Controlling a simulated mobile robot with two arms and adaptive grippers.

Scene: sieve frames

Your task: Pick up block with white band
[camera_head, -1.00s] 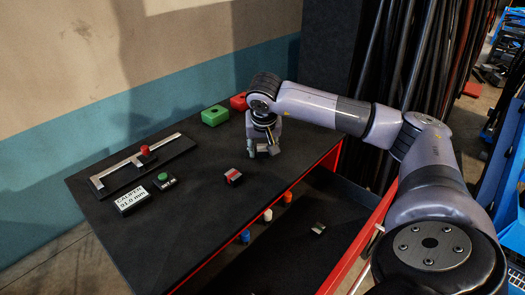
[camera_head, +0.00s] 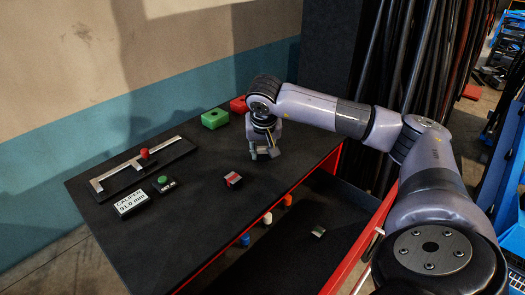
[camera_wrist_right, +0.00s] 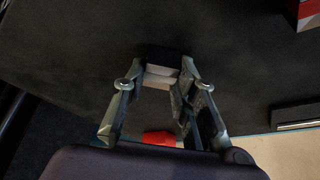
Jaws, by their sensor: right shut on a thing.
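My right gripper (camera_head: 264,154) is low over the black tabletop, near its right side. In the right wrist view its fingers (camera_wrist_right: 162,80) are shut on a dark block with a white band (camera_wrist_right: 160,70), held between the fingertips. The block is hidden by the fingers in the head view, and I cannot tell whether it still touches the table. My left gripper is not in view.
A red block with a pale band (camera_head: 233,179) lies left of the gripper. Green (camera_head: 215,118) and red (camera_head: 239,103) boxes stand behind. A caliper (camera_head: 142,166), green button (camera_head: 162,180) and label (camera_head: 131,203) are at left. An open drawer (camera_head: 290,262) is below.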

